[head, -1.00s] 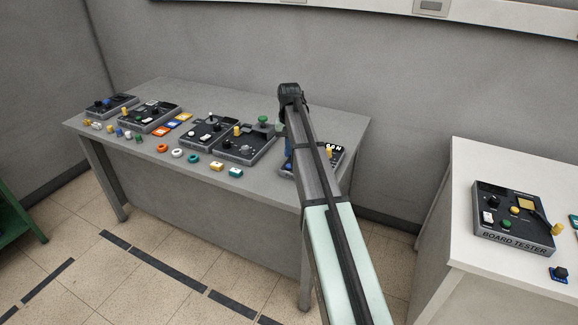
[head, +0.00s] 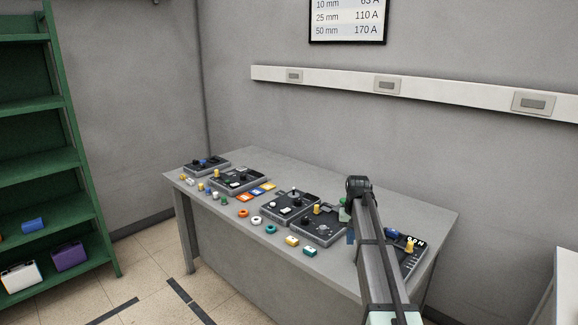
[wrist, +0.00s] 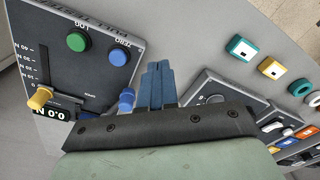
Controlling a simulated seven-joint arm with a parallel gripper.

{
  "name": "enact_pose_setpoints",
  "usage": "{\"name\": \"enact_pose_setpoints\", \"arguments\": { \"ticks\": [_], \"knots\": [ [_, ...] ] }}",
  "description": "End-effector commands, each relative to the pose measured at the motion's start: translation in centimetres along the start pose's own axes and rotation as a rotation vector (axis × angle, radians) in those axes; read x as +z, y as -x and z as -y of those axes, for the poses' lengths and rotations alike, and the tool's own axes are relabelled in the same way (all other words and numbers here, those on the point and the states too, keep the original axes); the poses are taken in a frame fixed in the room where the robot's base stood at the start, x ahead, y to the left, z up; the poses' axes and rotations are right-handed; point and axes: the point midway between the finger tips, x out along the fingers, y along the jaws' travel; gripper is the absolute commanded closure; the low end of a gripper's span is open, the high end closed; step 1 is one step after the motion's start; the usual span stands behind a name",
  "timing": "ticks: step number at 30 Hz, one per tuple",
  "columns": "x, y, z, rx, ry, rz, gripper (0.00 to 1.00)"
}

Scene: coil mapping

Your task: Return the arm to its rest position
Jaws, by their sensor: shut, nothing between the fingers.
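My arm (head: 376,255) reaches over the right end of the grey table (head: 345,165) in the head view. My gripper (wrist: 154,68) shows in the wrist view with its blue fingers together and nothing between them. It points down between a dark panel (wrist: 110,22) with green and blue buttons and a grey-edged device (wrist: 215,88). A blue knob (wrist: 126,98) is close beside the fingers on the left; I cannot tell whether they touch. In the head view the arm hides part of the right-hand panel (head: 411,262).
Several control boxes (head: 290,207) line the table, with coloured rings and blocks (head: 292,241) along its front. A green shelf (head: 40,160) stands left. A wall rail (head: 440,92) and a current chart (head: 347,18) are behind. A white surface (head: 560,290) edges in at right.

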Motion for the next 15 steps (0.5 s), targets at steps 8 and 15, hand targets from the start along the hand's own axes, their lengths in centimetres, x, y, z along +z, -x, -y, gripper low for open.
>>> {"name": "enact_pose_setpoints", "arguments": {
  "ticks": [8, 15],
  "knots": [
    [1.7, -5.1, 13.4, -0.046, 0.239, -0.054, 1.0],
    [4.3, -9.1, 20.7, -0.074, 0.375, -0.077, 1.0]
  ]
}}
